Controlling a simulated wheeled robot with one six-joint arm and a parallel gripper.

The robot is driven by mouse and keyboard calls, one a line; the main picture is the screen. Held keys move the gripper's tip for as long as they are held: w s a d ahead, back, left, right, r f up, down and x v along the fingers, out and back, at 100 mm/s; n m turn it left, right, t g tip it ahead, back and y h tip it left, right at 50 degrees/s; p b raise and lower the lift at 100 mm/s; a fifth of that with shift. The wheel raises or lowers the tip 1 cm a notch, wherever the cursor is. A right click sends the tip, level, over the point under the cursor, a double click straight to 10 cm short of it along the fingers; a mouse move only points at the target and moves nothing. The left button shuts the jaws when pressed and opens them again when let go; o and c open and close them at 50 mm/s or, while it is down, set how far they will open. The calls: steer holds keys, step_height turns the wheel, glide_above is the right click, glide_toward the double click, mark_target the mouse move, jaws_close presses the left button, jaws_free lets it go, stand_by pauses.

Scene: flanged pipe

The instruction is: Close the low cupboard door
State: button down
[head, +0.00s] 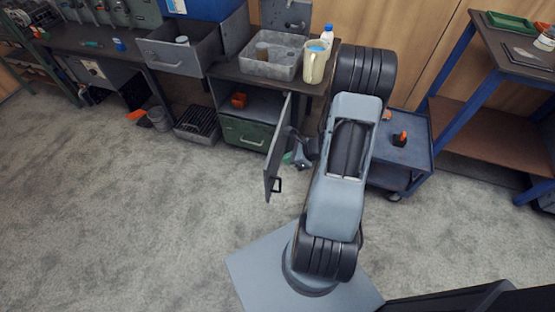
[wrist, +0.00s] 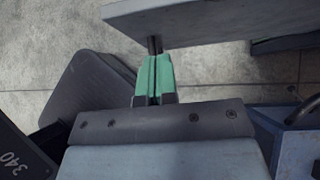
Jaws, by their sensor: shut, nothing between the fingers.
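The low cupboard door (head: 275,155) is a dark grey panel that stands wide open in the head view, swung out from the right side of the cupboard toward me. A grey panel (wrist: 220,18), likely the door, is close ahead of the fingertips; contact is unclear.
A grey tray (head: 270,66) and a pitcher (head: 315,62) stand on the bench above. A blue cart (head: 405,152) is right of my arm. The carpet left of the door is clear.

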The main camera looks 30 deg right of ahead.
mark_target(271, 160)
steer(key=shift+w+a+f, duration=0.1)
steer(key=shift+w+a, duration=1.35)
steer(key=shift+a, duration=0.1)
